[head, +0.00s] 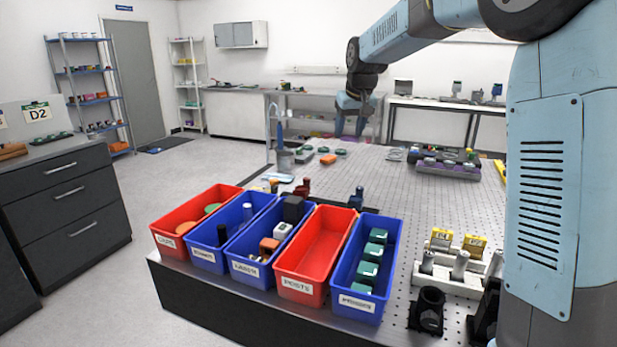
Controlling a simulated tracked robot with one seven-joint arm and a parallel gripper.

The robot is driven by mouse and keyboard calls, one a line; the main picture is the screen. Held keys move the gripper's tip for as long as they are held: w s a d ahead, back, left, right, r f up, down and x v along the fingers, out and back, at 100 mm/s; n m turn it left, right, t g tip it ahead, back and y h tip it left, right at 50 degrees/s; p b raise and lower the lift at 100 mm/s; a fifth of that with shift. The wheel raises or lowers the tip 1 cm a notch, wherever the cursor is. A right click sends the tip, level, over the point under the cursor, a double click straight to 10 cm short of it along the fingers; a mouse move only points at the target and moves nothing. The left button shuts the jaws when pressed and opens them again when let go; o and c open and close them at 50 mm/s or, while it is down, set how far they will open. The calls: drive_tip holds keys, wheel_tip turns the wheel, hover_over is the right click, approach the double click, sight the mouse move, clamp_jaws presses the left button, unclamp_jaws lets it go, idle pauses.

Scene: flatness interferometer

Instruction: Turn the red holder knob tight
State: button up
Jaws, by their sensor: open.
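My gripper (349,131) hangs from my arm above the far part of the perforated optical table (440,203), fingers pointing down. Its fingers are apart with nothing between them. A small dark red upright piece (304,188) stands on the table just behind the bins, lower in the picture and left of my gripper. It may be the red holder, but its knob is too small to make out. A dark blue upright piece (356,198) stands to its right.
Red and blue bins, including the empty red posts bin (318,246), line the near table edge. A white rack (455,270) and black mounts (429,309) stand near right. The table's middle is mostly clear.

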drive_tip(key=n, duration=0.1)
approach(307, 179)
drive_tip(key=shift+g, duration=0.3)
drive_tip(key=x, duration=0.8)
drive_tip(key=shift+w, duration=0.45)
